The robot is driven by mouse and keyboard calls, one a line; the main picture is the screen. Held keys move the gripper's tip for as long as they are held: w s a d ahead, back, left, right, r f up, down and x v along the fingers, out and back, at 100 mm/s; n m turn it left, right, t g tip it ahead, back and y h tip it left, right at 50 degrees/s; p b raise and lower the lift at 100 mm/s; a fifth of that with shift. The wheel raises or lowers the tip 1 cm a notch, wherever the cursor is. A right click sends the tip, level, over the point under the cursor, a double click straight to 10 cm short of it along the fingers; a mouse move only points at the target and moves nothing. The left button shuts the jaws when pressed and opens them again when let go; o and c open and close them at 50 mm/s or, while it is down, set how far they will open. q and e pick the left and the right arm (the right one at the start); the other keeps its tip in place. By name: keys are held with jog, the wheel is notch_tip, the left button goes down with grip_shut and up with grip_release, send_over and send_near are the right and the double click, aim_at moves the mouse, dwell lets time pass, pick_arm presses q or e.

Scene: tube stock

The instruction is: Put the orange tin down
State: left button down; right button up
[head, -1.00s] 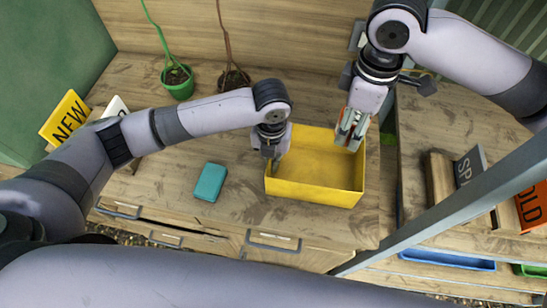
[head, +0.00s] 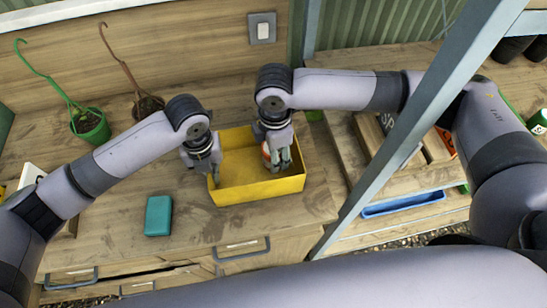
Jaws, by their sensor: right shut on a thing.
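The orange tin (head: 266,155) shows as a small orange and white patch at the fingers of my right gripper (head: 278,160). Most of it is hidden by the fingers. My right gripper is shut on it, inside the right part of the yellow box (head: 262,190). I cannot tell whether the tin touches the box floor. My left gripper (head: 212,170) is at the box's left wall. Its fingers are too small and turned to tell whether they are open.
A teal block (head: 158,215) lies on the wooden bench left of the box. Two potted plants, one green (head: 91,126) and one brown (head: 148,106), stand behind. A grey post (head: 420,120) crosses the right side. A blue tray (head: 403,204) sits lower right.

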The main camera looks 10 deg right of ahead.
jog(key=shift+f, duration=1.5)
jog(key=shift+f, duration=0.1)
jog(key=o, duration=1.2)
jog(key=shift+o, duration=0.2)
notch_tip(320, 180, up, 12)
jog(key=shift+r, duration=0.1)
pick_arm(q)
jog(key=c, duration=1.7)
grip_release()
